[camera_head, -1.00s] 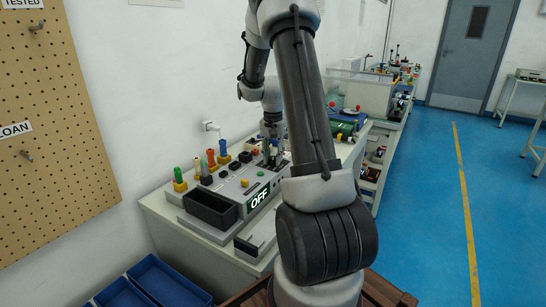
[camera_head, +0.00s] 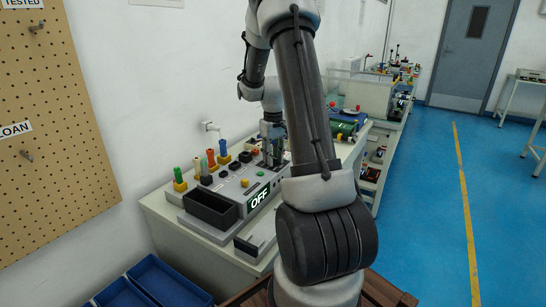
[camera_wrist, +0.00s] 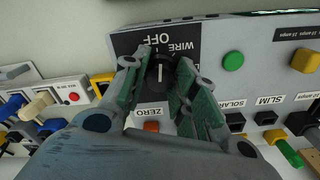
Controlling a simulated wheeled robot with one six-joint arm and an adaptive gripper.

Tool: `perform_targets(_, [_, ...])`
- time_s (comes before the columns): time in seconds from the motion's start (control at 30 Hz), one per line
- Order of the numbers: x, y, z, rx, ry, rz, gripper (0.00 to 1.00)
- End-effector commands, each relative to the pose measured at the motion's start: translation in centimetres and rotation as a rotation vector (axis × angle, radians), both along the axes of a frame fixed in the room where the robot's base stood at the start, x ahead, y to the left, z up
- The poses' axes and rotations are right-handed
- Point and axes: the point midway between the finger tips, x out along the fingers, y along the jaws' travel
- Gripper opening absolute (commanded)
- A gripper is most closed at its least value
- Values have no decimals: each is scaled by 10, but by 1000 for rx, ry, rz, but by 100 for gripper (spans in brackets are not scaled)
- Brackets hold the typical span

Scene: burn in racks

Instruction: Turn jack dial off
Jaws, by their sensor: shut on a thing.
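The jack dial, a black round knob (camera_wrist: 158,74) with a white pointer mark, sits on the grey test panel (camera_wrist: 218,50) in the wrist view. Its pointer lies roughly toward the black label (camera_wrist: 152,38) reading WIRE and OFF. My gripper (camera_wrist: 157,82) has its green-padded fingers on both sides of the knob and is shut on it. In the head view my gripper (camera_head: 272,152) is down at the far part of the grey console (camera_head: 228,190), and the dial is hidden there. A lit sign on the console (camera_head: 259,196) reads OFF.
An orange-red button (camera_wrist: 151,126) marked ZERO lies close to the fingers. A green button (camera_wrist: 233,61) and several coloured plugs stand to the right. A black bin (camera_head: 210,208) and upright coloured plugs (camera_head: 211,160) stand on the bench.

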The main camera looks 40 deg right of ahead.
Motion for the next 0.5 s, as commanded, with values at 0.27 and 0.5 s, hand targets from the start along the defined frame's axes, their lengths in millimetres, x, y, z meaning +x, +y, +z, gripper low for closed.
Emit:
perform_targets(0.27, [0, 0, 0, 0, 0, 123, 5])
perform_targets(0.5, [0, 0, 0, 0, 0, 162, 5])
